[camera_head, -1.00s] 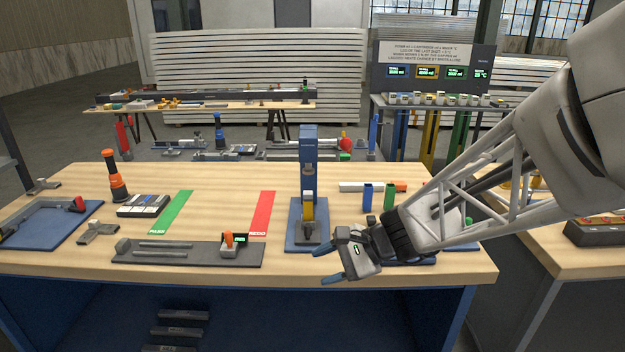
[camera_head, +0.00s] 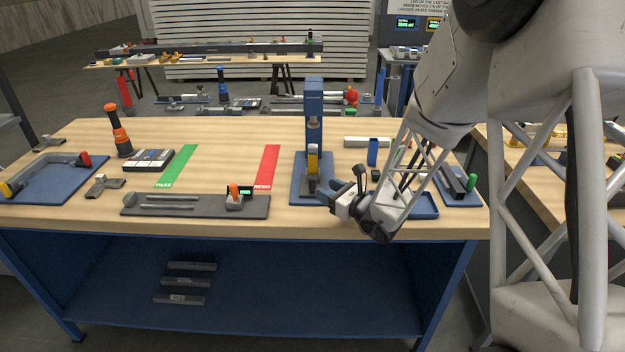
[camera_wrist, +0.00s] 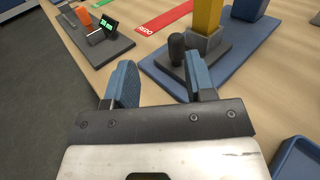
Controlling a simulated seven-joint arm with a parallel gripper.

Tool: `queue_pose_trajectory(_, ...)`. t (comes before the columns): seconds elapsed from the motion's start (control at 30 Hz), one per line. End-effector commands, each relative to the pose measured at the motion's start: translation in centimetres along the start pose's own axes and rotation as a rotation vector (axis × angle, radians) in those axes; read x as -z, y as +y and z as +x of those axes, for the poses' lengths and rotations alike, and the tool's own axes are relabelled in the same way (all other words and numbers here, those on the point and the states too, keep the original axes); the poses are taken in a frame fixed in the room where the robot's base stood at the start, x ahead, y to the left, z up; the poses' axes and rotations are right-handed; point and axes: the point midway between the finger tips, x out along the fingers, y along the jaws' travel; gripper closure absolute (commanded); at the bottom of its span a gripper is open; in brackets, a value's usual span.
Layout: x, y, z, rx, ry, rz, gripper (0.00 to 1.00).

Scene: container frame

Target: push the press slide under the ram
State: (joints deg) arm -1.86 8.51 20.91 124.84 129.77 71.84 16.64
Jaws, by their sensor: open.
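The blue press (camera_head: 314,100) stands upright on a blue base plate (camera_head: 298,190) at the bench's front middle. Its dark slide (camera_wrist: 199,70) lies on the plate, with a black upright knob (camera_wrist: 177,48) at its near end. A grey holder (camera_wrist: 206,40) on the slide carries an upright yellow piece (camera_wrist: 207,15); the yellow piece (camera_head: 313,162) also shows in the head view, below the press head. My gripper (camera_head: 340,187) is open and empty at the right front of the base plate. In the wrist view the knob is just beyond the blue fingertips (camera_wrist: 160,62), nearer the right finger, apparently untouched.
A grey rail fixture (camera_head: 190,206) with an orange-handled part and display lies to the left. Green (camera_head: 176,168) and red (camera_head: 266,166) strips lie behind it. A blue tray (camera_head: 428,206) is close right of my gripper. The bench's front edge is near.

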Motion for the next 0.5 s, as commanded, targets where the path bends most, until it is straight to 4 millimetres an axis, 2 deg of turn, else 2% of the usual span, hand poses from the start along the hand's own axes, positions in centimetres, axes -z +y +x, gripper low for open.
queue_pose_trajectory(0.17, 1.32, -1.27, 0.39, 0.059, -0.014, 0.045, 0.5)
queue_pose_trajectory(0.5, 1.47, -1.45, 0.41, 0.068, -0.016, 0.051, 0.5)
